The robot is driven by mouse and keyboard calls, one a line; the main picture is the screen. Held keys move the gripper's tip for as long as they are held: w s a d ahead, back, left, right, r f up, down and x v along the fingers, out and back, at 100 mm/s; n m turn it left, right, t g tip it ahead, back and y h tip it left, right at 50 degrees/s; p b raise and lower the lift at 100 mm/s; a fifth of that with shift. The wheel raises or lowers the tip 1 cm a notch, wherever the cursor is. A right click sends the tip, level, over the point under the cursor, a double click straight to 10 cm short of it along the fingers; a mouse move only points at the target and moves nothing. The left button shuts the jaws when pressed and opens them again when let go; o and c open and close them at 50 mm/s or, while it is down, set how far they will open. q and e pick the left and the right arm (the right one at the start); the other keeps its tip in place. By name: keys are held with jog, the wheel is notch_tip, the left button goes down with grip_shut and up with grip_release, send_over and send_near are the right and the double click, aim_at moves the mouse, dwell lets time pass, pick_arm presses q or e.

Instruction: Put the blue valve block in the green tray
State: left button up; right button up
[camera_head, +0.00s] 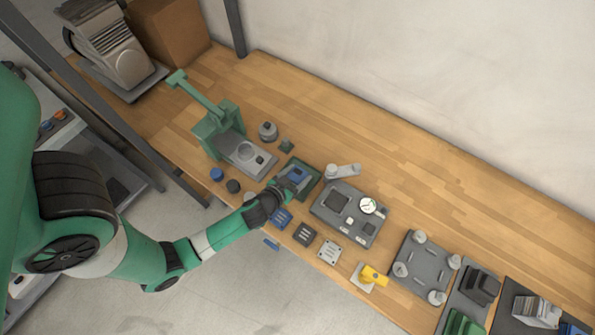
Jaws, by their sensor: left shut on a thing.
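The green tray (314,183) is a dark green square tray on the wooden bench, near the middle of the view. My left gripper (288,181) reaches in from the lower left over the tray's near left side. It is shut on the small blue valve block (295,174), which shows within the tray's outline. The gripper hides part of the block and part of the tray. I cannot tell whether the block touches the tray floor. My right gripper is not in view.
A grey unit with a dial (345,212) stands right of the tray. A green press (220,130) stands to the left. A blue slotted block (281,217), a dark slotted block (304,234) and a yellow-handled valve (373,276) line the front edge.

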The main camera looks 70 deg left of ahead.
pick_arm(q)
jog(key=shift+f, duration=0.2)
jog(key=o, duration=1.6)
jog(key=shift+c, duration=0.2)
jog(key=shift+r, duration=0.15)
jog(key=shift+d+r, duration=0.1)
jog(key=shift+r, duration=0.05)
jog(key=v, duration=1)
jog(key=shift+s+d, duration=0.2)
jog(key=shift+s, duration=0.1)
jog(key=shift+s+d+r, duration=0.25)
jog(key=shift+s+r, duration=0.1)
jog(key=shift+s, duration=0.1)
